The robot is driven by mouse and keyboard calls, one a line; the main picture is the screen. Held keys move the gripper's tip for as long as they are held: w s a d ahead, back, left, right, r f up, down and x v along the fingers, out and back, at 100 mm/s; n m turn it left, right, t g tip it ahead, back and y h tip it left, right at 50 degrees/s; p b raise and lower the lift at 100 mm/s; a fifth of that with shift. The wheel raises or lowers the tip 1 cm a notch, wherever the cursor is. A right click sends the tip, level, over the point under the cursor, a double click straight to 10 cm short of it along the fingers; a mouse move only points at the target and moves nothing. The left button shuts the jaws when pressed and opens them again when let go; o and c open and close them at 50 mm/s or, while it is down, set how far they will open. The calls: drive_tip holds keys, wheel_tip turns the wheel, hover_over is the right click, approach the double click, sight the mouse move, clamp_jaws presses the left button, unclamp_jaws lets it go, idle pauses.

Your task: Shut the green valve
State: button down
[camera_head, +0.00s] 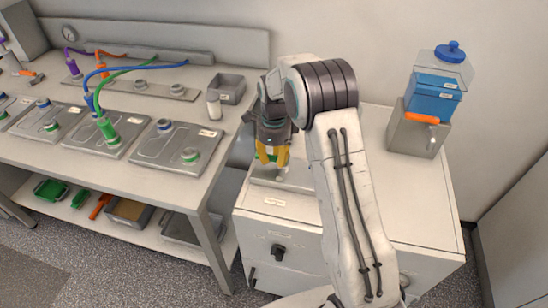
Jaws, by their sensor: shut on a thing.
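My gripper (272,156) points down over the left part of the white cabinet top. Its yellow fingertips are shut on a small part just above a flat grey plate (297,180). The fingers and wrist hide most of that part. It looks like the green valve, but its shape and the way its handle is turned cannot be made out.
A bench (130,172) on the left carries grey trays, several with coloured caps, and green and blue hoses. A white bottle (214,105) stands near its right edge. A blue-lidded water tank (437,85) with an orange lever (422,118) stands at the cabinet's back right. The cabinet's right side is clear.

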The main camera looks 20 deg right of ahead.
sight(274, 159)
drive_tip(key=shift+f, duration=0.1)
drive_tip(key=c, duration=0.9)
unclamp_jaws()
wheel_tip(274, 159, up, 12)
drive_tip(key=shift+r, duration=0.1)
idle(0.6)
